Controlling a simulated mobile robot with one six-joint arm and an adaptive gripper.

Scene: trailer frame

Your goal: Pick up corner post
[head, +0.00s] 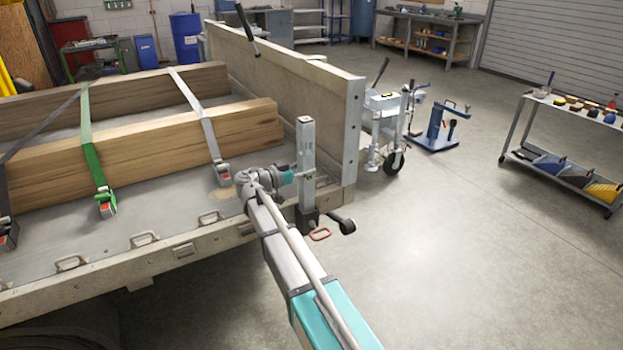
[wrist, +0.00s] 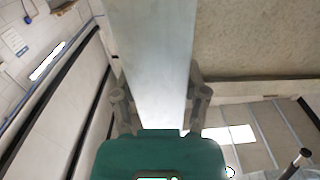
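The corner post (head: 308,145) is a grey metal upright at the trailer bed's near right corner, beside the end board. It stands upright, with its foot at a dark bracket at the bed's corner. My gripper (head: 290,176) is at the post's left side, around mid height. In the wrist view the post (wrist: 152,50) fills the space between the two fingers of my gripper (wrist: 158,95). Both fingers lie close against its side edges, with no clear gap. The finger pads are partly hidden.
Strapped timber beams (head: 180,145) lie on the bed to the left. A red loop handle (head: 320,235) and a dark lever (head: 345,226) are by the post's foot. The floor to the right (head: 450,240) is clear.

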